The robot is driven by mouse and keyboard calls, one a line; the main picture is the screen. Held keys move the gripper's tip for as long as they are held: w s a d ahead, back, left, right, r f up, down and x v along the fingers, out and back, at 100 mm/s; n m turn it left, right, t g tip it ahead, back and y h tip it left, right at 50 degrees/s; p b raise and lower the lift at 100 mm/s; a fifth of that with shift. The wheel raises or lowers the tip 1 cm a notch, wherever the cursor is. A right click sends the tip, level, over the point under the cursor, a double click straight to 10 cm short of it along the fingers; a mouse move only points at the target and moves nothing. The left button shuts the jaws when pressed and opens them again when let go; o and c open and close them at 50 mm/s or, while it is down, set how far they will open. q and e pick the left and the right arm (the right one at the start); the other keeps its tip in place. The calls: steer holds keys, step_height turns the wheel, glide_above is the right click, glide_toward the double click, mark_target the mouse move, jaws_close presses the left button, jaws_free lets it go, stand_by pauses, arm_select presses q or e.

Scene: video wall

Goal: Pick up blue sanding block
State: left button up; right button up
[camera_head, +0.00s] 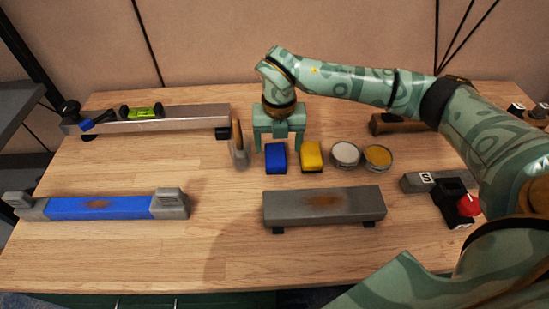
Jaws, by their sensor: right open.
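The blue sanding block (276,158) stands on the wooden table (230,260), left of a yellow block (312,156). My right gripper (278,141) points down with its fingers apart, just above and behind the blue block in the picture. The near ends of the fingers seem to line up with the block's two sides, but I cannot tell whether they touch it. Nothing is held in the gripper. My left gripper is out of view.
A brush-like tool (239,148) stands close on the left. Two round tins, one pale (346,155) and one yellow (378,157), are at the right. A grey bar (324,206) lies in front, and a blue bar (100,207) lies front left. The table between them is clear.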

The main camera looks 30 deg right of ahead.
mark_target(275, 154)
steer(key=f, duration=0.1)
steer(key=f+b, duration=0.1)
steer(key=f, duration=0.1)
steer(key=f+b, duration=0.1)
steer(key=f, duration=0.1)
steer(key=shift+w+a+f, duration=0.1)
steer(key=shift+w+a, duration=0.1)
steer(key=shift+w, duration=0.2)
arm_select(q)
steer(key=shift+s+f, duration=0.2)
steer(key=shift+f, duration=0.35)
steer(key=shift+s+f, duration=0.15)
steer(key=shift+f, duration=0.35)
arm_select(e)
steer(key=shift+r, duration=0.2)
steer(key=c, duration=1)
steer(key=shift+c, duration=0.2)
steer(key=shift+r+p, duration=0.3)
steer(key=shift+r, duration=0.25)
step_height(275, 154, up, 3)
steer(key=shift+f+p, duration=0.1)
steer(key=shift+p, duration=0.65)
arm_select(q)
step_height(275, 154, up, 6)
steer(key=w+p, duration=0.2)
steer(key=p, duration=0.2)
arm_select(e)
steer(key=s+a+r, duration=0.9)
steer(key=a, duration=0.2)
